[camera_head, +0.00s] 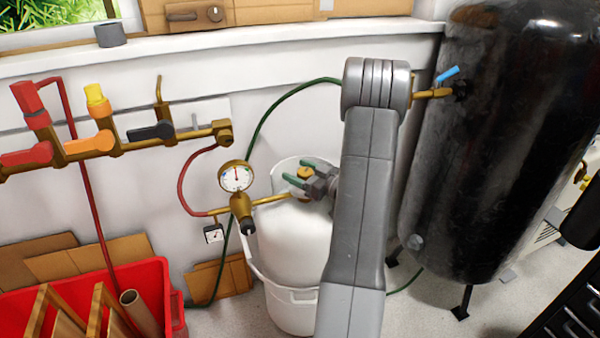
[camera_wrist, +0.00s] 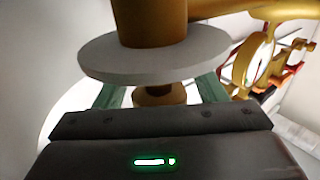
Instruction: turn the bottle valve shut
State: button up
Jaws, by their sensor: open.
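The white bottle (camera_head: 290,235) stands upright in a white tub, left of my arm. Its brass valve (camera_head: 304,172) is at the top, joined to a brass pipe with a round gauge. My gripper (camera_head: 297,170) is open, its green fingers one on each side of the valve's brass part. In the wrist view the fingers of my gripper (camera_wrist: 157,93) flank a small brass stem (camera_wrist: 158,94) below a pale grey disc (camera_wrist: 155,52). The disc hides the fingertips there. I cannot tell whether the fingers touch the brass.
The gauge (camera_head: 236,177) and a red hose (camera_head: 183,180) are close left of the valve. A black tank (camera_head: 490,140) stands right of my arm. A brass manifold with coloured handles (camera_head: 90,145) is on the left wall. A red crate (camera_head: 150,290) is at lower left.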

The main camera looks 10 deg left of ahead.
jog(key=c, duration=1)
jog(key=m+t+h+b, duration=0.2)
jog(key=t+b, duration=0.1)
jog(key=m+t+h+b, duration=0.1)
jog(key=m+t+b, duration=0.1)
jog(key=shift+w+f, duration=0.2)
jog(key=shift+f, duration=0.05)
jog(key=m+t+h+b, duration=0.2)
jog(key=h, duration=0.1)
jog(key=shift+w+d+t, duration=0.15)
jog(key=shift+d+t, duration=0.1)
jog(key=shift+t, duration=0.05)
jog(key=shift+w+d+r+m+t+h+b, duration=0.15)
jog(key=shift+m+t+h+b, duration=0.3)
jog(key=shift+m+h+b, duration=0.3)
jog(key=shift+s+d+r+m+t+h+b, duration=0.1)
jog(key=shift+m+t+h+b, duration=0.35)
jog(key=shift+m+h+b, duration=0.3)
jog(key=shift+w+h, duration=0.1)
jog(key=shift+h, duration=0.3)
jog(key=o, duration=1)
